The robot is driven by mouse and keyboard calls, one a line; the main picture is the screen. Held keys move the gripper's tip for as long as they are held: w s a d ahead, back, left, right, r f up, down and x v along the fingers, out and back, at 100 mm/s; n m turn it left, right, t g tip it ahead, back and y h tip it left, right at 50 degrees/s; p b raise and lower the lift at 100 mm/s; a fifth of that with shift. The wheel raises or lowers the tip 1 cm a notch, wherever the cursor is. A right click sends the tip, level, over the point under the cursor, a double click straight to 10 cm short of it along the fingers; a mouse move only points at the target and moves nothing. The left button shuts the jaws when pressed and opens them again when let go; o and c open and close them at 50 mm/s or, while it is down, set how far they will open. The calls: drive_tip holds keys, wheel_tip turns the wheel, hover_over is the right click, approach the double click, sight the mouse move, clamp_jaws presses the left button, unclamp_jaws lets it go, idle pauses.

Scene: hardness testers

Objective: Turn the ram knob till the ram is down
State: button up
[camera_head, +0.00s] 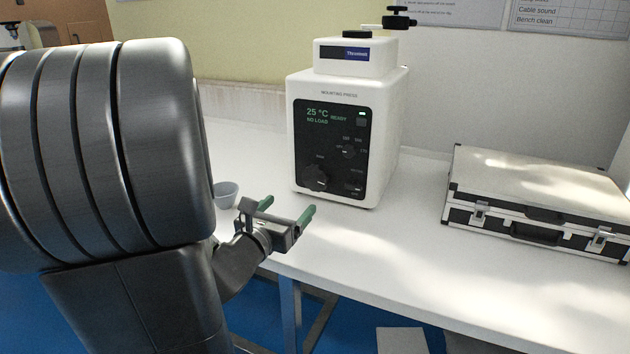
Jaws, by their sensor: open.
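The mounting press (340,125) is a white machine standing on the bench in the middle of the view. Its black front panel shows a green display (319,115) reading 25 °C, NO LOAD and READY. A large dark knob (316,178) sits at the panel's lower left; its label is too small to read, so I cannot tell for certain that it is the ram knob. A smaller dial (349,151) is above and right of it. My gripper (286,208) has green fingers, is open and empty, and is in front of and below the panel, apart from the knob.
A small grey cup (225,194) stands on the bench left of the press, partly behind my arm. A silver and black case (540,200) lies on the right. The white bench (400,255) is clear between case and press. A dark handle (399,18) sits atop the press.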

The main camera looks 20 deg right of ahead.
sight(314, 181)
drive_tip(key=shift+f+m, duration=0.1)
drive_tip(key=shift+m, duration=0.9)
drive_tip(key=shift+w+d, duration=0.15)
drive_tip(key=shift+d, duration=0.05)
drive_tip(key=x, duration=1.3)
drive_tip(key=shift+w+d, duration=0.1)
drive_tip(key=shift+w, duration=0.05)
drive_tip(key=shift+c, duration=0.2)
drive_tip(key=c, duration=0.9)
